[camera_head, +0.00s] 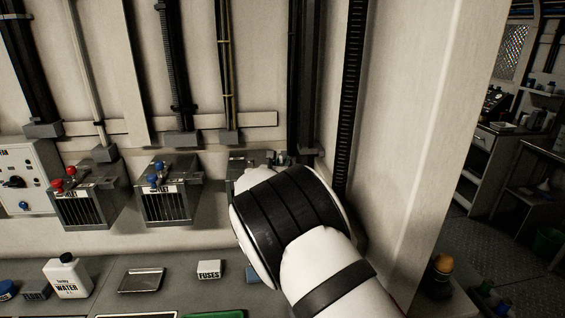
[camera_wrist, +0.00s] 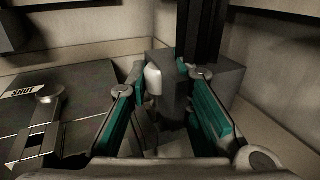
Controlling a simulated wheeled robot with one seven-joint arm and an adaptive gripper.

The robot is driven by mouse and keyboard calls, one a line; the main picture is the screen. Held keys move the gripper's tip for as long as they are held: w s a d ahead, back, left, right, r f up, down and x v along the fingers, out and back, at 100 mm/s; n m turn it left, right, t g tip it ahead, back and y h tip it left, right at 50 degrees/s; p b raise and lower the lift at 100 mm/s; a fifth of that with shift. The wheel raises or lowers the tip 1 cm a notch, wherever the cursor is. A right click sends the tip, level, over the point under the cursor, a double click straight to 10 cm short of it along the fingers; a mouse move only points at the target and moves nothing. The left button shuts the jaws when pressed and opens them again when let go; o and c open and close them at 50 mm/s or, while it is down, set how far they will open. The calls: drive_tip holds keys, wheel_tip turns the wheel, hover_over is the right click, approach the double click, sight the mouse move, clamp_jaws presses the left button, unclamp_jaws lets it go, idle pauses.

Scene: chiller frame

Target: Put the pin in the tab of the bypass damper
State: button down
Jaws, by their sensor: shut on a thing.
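In the wrist view my gripper (camera_wrist: 170,95) shows its two teal-lined fingers closed in around a pale, rounded piece (camera_wrist: 153,79), which looks like the pin. A dark grey block stands right behind it between the fingers; I cannot tell whether the two touch. A grey damper top (camera_wrist: 75,100) with a SHUT label and a round-ended lever (camera_wrist: 46,98) lies to the left of the fingers. In the head view my white and black arm covers most of the rightmost damper box (camera_head: 250,160) and hides the gripper's grip. The tab cannot be made out clearly.
Two more damper boxes stand left, one with red knobs (camera_head: 70,178), one with blue knobs (camera_head: 156,174). The bench below holds a water bottle (camera_head: 66,277), a metal tray (camera_head: 141,280) and a fuses box (camera_head: 209,269). A wall corner and dark vertical conduit (camera_wrist: 202,35) crowd the gripper.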

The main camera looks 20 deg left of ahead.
drive_tip(key=shift+f, duration=0.35)
drive_tip(key=shift+f, duration=0.15)
